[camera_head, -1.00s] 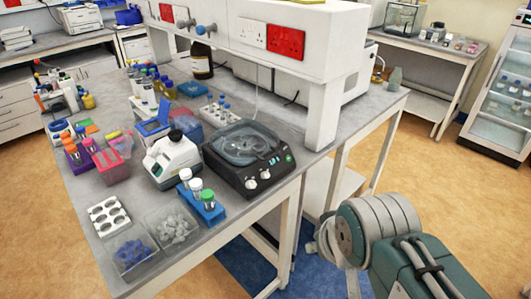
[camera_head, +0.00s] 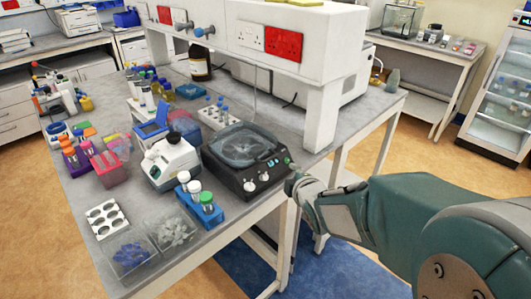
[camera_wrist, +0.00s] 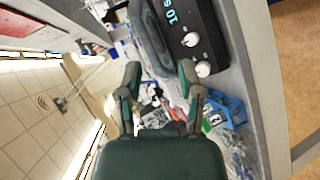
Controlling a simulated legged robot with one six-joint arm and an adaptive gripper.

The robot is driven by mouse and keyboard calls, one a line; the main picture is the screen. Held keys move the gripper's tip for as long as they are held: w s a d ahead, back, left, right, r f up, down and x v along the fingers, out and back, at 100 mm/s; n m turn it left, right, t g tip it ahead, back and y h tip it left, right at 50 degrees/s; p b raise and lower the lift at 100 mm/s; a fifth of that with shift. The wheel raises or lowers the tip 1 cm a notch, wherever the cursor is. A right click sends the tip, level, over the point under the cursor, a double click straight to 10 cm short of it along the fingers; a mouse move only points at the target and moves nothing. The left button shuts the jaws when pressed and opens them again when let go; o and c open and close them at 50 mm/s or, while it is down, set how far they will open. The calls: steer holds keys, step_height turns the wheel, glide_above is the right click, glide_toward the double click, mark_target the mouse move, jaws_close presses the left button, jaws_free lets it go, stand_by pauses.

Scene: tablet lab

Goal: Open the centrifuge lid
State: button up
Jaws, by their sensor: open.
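The centrifuge (camera_head: 243,160) is a black box with two white knobs and a small display on its front. It stands near the right edge of the bench. Its clear lid (camera_head: 240,143) lies down over the top and looks shut. In the wrist view the centrifuge (camera_wrist: 205,25) appears turned sideways, beyond and to the right of the fingers. My gripper (camera_wrist: 160,72) is open, with nothing seen between its fingers. In the head view my wrist is beside the centrifuge's front right corner, and the fingers are hard to make out. I cannot tell whether they touch it.
A blue rack (camera_head: 209,214) with capped tubes stands just in front of the centrifuge. A white instrument (camera_head: 168,158) stands close on its left. The white shelf unit's leg (camera_head: 322,115) rises behind it on the right. Clear trays (camera_head: 172,232) sit near the front edge.

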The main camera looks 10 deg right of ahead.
mark_target(269, 159)
steer(key=w+a+f+n, duration=0.1)
steer(key=w, duration=0.3)
steer(key=w+a+f+n+t+y, duration=0.1)
steer(key=w+f+n, duration=0.1)
steer(key=w, duration=0.2)
steer(key=w+a+f+n+y, duration=0.1)
steer(key=w, duration=0.4)
steer(key=shift+w+a+f+n+t, duration=0.1)
steer(key=shift+a+f+n+t, duration=0.1)
steer(key=shift+n+t, duration=0.2)
jaws_close()
